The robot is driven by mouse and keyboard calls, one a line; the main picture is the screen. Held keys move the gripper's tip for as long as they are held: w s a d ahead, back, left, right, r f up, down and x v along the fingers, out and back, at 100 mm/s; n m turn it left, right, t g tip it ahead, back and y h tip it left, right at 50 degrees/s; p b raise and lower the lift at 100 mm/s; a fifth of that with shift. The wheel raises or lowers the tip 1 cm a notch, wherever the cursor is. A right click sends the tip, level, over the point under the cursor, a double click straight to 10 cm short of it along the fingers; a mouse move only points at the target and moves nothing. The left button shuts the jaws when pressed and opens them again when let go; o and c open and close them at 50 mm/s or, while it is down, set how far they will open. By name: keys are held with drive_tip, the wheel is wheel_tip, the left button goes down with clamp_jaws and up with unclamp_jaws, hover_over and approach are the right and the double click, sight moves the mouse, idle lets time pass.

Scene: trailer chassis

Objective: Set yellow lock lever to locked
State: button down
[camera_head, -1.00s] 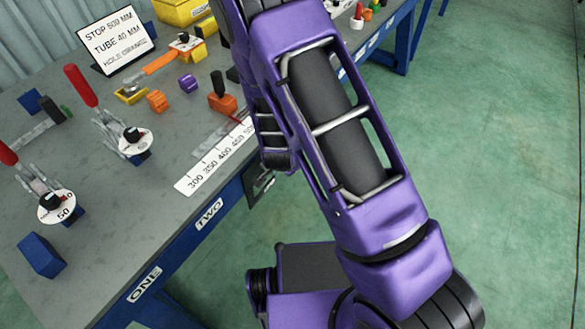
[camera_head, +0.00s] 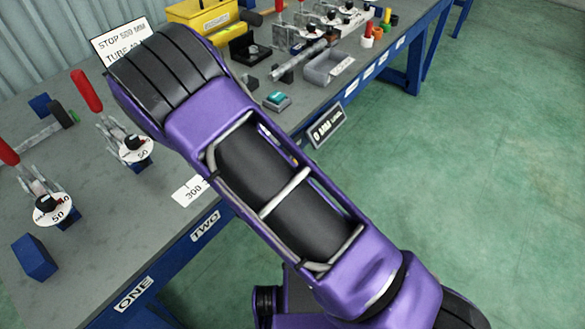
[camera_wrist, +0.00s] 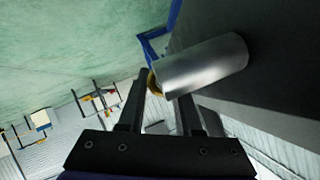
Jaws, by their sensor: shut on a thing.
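I cannot pick out a yellow lock lever in either view now; my arm covers the part of the bench by the ruler in the head view. In the wrist view my gripper (camera_wrist: 163,92) has its two dark fingers apart, with the end of a silver metal tube (camera_wrist: 205,66) at their tips. The tube's near end has a yellowish rim, and the tube slants up to the right beside a dark surface. The gripper appears closed on this tube, though the contact is partly hidden. In the head view my gripper is hidden behind my arm.
Two red-handled clamps (camera_head: 88,92) with white dials stand at the bench's left, near a blue block (camera_head: 36,257). A sign (camera_head: 122,42), a yellow box (camera_head: 203,14), a grey tray (camera_head: 328,68) and more clamps are farther back. The floor at right is clear.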

idle(0.4)
drive_tip(key=c, duration=0.6)
unclamp_jaws()
